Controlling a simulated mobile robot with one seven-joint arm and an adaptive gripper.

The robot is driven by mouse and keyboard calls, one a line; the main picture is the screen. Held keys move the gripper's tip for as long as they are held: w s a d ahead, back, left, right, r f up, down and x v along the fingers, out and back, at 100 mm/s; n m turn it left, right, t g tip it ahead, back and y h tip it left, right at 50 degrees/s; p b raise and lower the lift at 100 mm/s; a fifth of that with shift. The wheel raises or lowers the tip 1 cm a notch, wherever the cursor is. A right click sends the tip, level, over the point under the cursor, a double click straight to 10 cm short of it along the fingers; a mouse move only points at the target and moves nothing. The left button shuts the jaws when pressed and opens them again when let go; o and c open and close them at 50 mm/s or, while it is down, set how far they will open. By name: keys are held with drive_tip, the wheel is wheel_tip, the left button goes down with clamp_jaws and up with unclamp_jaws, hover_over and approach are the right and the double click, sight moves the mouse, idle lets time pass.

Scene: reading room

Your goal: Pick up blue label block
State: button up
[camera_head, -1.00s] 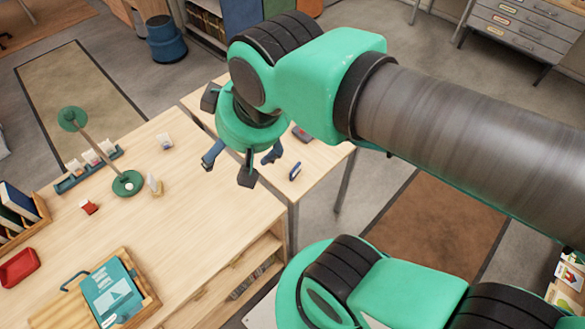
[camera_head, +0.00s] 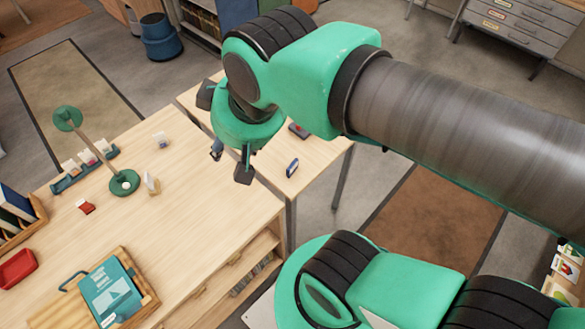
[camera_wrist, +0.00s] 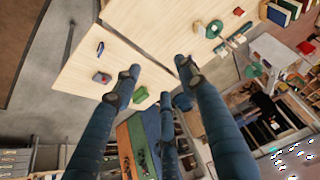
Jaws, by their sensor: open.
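A small blue block with a pale face (camera_head: 292,167) stands on the side table, right of my gripper; it also shows as a blue block in the wrist view (camera_wrist: 100,47). I take it for the blue label block, but no label can be read. My gripper (camera_head: 230,160) hangs above the gap between the desk and the side table, apart from the block. In the wrist view its fingers (camera_wrist: 156,75) are spread with nothing between them. The wrist partly hides the side table in the head view.
The side table (camera_head: 318,155) also holds a dark grey-red object (camera_head: 300,130) and, in the wrist view, a green block (camera_wrist: 140,94). The desk (camera_head: 200,225) carries a green-based lamp (camera_head: 125,183), a label rack (camera_head: 85,170), a red block (camera_head: 86,207) and a book (camera_head: 110,290).

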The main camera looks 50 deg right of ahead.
drive_tip(key=w+d+f+m+g, duration=0.2)
drive_tip(key=w+d+f+m, duration=0.2)
drive_tip(key=w+d+f, duration=0.25)
drive_tip(key=m+g, duration=0.4)
drive_tip(key=m, duration=0.8)
hover_over(294, 164)
wheel_tip(294, 164, down, 26)
drive_tip(key=shift+f, duration=0.2)
drive_tip(key=shift+f+b, duration=0.5)
drive_tip(key=shift+f, duration=3.8)
